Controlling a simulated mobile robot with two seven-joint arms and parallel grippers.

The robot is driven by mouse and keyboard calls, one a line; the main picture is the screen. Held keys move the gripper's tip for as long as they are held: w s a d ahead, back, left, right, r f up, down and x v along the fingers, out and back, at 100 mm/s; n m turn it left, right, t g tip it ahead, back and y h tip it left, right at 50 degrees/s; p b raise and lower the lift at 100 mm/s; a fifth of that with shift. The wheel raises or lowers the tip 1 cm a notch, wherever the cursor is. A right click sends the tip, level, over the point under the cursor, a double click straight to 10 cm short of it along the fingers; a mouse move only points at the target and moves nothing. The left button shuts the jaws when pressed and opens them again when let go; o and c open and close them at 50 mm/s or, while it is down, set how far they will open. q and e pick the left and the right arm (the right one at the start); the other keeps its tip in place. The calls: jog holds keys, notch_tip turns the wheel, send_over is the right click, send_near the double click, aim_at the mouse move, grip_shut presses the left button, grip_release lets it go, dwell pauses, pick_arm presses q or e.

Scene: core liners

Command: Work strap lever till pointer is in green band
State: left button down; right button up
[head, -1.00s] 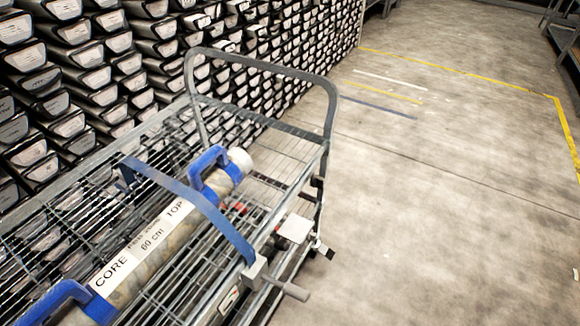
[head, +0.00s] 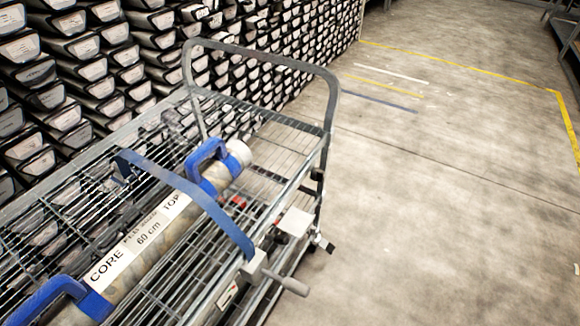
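A blue strap (head: 188,190) runs over a core liner tube (head: 150,240) that lies on a wire-mesh cart. The strap ends at a grey ratchet block (head: 254,266) on the cart's near right rail, and a grey lever (head: 287,284) sticks out from it to the right. A small white-and-dark label or gauge (head: 229,294) sits on the rail below the block; its pointer and any green band are too small to make out. Neither gripper shows in the head view.
The cart's handle frame (head: 262,60) rises at its far end. The tube has two blue handles (head: 206,156). Shelves of core trays (head: 80,90) line the left. The floor (head: 440,210) to the right is clear.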

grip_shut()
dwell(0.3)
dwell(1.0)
